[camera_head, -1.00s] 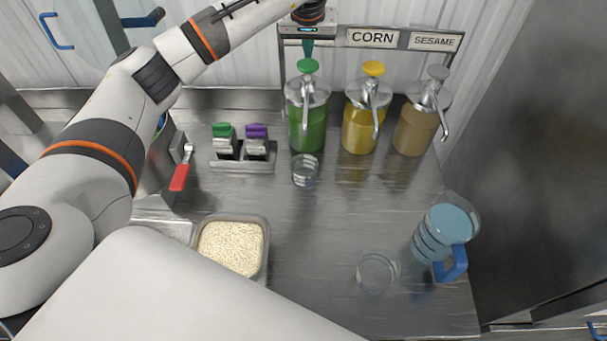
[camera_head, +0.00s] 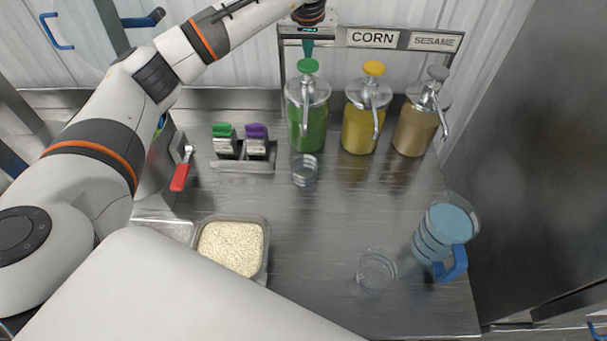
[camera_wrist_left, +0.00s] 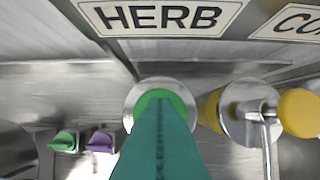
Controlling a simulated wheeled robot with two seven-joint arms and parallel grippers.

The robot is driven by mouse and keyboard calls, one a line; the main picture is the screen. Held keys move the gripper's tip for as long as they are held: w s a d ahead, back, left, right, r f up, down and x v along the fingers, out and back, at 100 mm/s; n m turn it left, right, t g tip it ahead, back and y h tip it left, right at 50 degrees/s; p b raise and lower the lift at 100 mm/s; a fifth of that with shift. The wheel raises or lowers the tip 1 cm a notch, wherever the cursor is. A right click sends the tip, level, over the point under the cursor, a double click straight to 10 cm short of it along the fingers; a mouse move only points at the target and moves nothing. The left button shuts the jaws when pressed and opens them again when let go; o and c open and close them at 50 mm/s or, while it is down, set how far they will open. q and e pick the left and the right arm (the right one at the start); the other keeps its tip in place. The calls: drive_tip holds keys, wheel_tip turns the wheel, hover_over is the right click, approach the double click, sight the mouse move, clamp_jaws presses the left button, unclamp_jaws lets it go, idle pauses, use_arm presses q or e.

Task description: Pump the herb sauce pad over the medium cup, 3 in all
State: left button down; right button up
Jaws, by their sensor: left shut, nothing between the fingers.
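The herb sauce dispenser (camera_head: 306,130) is a clear jar of green sauce with a metal lid and spout. Its green pad (camera_head: 308,66) sits on top and shows behind my fingers in the left wrist view (camera_wrist_left: 160,97). My left gripper (camera_head: 307,50) is shut and empty, its teal fingers pointing down right over the pad; I cannot tell whether they touch it. The fingers also fill the lower middle of the left wrist view (camera_wrist_left: 160,145). A small clear cup (camera_head: 305,172) stands upright in front of the herb jar, below its spout; its contents are unclear. My right gripper is out of view.
Yellow corn (camera_head: 361,130) and tan sesame (camera_head: 414,130) dispensers stand to the right. A holder (camera_head: 243,165) with green and purple-topped items is left. A rice tub (camera_head: 266,250), another clear cup (camera_head: 377,272) and a blue-handled jug (camera_head: 445,235) stand nearer. The counter's middle is clear.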

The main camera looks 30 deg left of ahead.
sight(308, 65)
use_arm(q)
drive_tip(key=shift+f, duration=0.1)
idle(0.4)
drive_tip(key=shift+f+b, duration=1.05)
drive_tip(key=shift+f, duration=0.85)
drive_tip(key=shift+r+p, duration=1.25)
drive_tip(key=shift+r, duration=0.6)
drive_tip(key=shift+f, duration=0.1)
